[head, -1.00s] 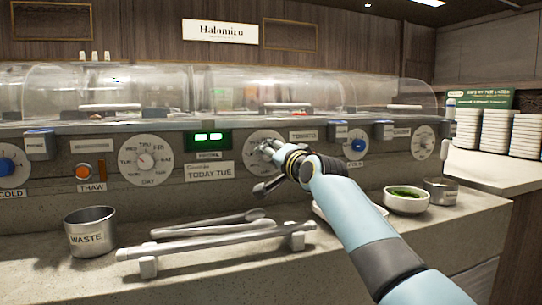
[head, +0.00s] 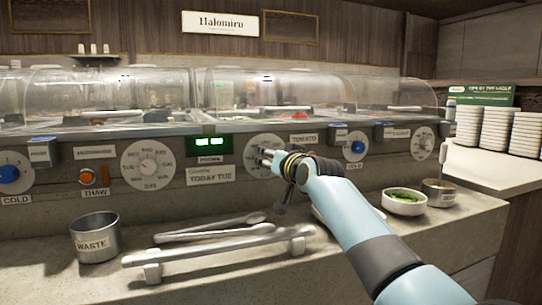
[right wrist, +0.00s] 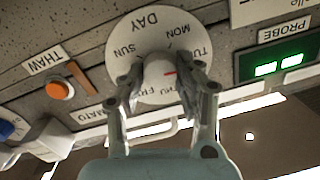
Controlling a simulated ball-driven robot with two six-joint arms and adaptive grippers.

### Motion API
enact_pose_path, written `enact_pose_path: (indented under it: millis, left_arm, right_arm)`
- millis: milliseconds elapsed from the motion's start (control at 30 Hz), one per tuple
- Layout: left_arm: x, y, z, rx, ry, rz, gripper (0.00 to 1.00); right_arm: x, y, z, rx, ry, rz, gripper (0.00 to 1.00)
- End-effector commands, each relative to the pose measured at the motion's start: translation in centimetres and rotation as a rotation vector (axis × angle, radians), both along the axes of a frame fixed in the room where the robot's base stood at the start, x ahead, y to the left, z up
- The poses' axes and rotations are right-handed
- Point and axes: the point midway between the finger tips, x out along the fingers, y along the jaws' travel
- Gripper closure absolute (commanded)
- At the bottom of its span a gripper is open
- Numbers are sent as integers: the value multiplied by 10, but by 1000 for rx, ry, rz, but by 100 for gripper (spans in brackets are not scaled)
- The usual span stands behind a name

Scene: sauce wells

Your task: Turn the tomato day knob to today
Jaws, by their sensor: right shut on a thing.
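The tomato day dial (head: 262,141) is a round white plate on the counter front, beside the TOMATO label (head: 303,138). In the right wrist view the dial (right wrist: 140,40) appears upside down. My right gripper (head: 266,156) is at this dial; in the wrist view its fingers (right wrist: 165,88) are shut on the pale knob (right wrist: 157,78), one on each side. The knob's red mark points right, near TUE; its exact alignment is unclear because a finger covers nearby lettering. A sign (head: 210,176) reads TODAY TUE. My left gripper is out of view.
Another day dial (head: 148,165) is at the left. A WASTE cup (head: 95,238), tongs (head: 210,228) and a metal rail (head: 215,254) occupy the counter below. A white bowl (head: 404,203) of greens stands at the right. Clear covers (head: 270,92) rise above the panel.

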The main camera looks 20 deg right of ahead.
Motion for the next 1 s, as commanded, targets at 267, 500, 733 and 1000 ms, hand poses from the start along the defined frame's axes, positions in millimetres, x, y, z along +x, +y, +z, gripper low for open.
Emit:
enact_pose_path:
  millis: [267, 500, 733, 1000]
  left_arm:
    - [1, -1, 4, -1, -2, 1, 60]
    - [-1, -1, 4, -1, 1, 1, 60]
    - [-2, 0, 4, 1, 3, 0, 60]
    - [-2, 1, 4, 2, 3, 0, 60]
  right_arm:
    - [0, 0, 0, -81, -2, -1, 99]
    - [0, 0, -1, -95, -2, 0, 99]
    - [0, 0, -1, -94, -2, -1, 99]
    - [0, 0, 0, -93, -3, 0, 44]
